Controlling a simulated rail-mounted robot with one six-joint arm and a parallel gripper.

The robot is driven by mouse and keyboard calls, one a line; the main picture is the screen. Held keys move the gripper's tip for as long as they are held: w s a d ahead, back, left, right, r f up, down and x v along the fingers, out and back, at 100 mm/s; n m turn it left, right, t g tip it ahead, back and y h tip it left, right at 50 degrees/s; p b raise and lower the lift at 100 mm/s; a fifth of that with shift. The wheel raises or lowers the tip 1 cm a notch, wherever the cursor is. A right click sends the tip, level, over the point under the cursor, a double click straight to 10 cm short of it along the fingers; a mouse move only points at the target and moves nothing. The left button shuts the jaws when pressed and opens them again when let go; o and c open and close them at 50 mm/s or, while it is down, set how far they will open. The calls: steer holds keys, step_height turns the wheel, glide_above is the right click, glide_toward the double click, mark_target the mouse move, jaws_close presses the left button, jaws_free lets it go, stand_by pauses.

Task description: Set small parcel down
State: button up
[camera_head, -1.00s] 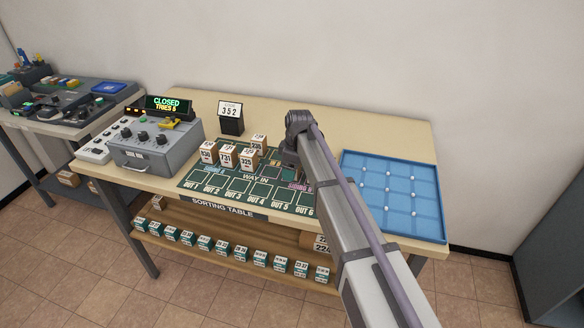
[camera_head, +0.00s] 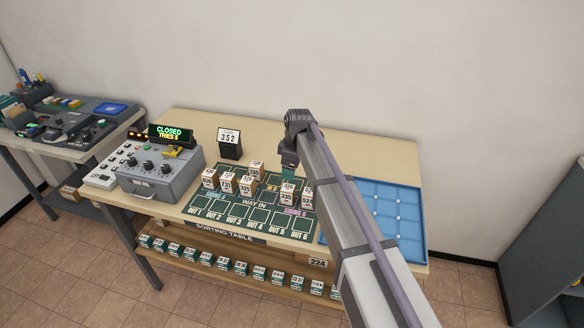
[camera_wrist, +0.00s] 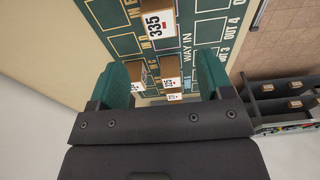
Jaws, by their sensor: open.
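My gripper (camera_head: 288,170) is open above the back right of the green sorting mat (camera_head: 200,209). Its two teal fingers show in the wrist view (camera_wrist: 165,75) with a gap between them. A small brown parcel with a white label reading 335 (camera_head: 287,191) stands upright on the mat below the gripper, apart from the fingers. It also shows in the wrist view (camera_wrist: 158,22). Another small parcel (camera_head: 307,197) stands just right of it, beside my arm.
Several more parcels (camera_head: 227,184) stand on the mat's left part. A grey control box (camera_head: 160,177) with a CLOSED display (camera_head: 170,134) is at the left. A 352 card stand (camera_head: 229,143) is behind the mat. A blue tray (camera_head: 411,230) lies right, partly behind my arm.

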steer(key=shift+f, duration=0.15)
steer(key=s+d+m, duration=0.7)
steer(key=s+d, duration=0.3)
steer(key=s, duration=0.4)
steer(key=s+d+m+h, duration=0.1)
steer(key=s+d+m, duration=0.7)
steer(key=s, duration=0.6)
steer(key=shift+s+d, duration=0.15)
steer(key=shift+d, duration=0.85)
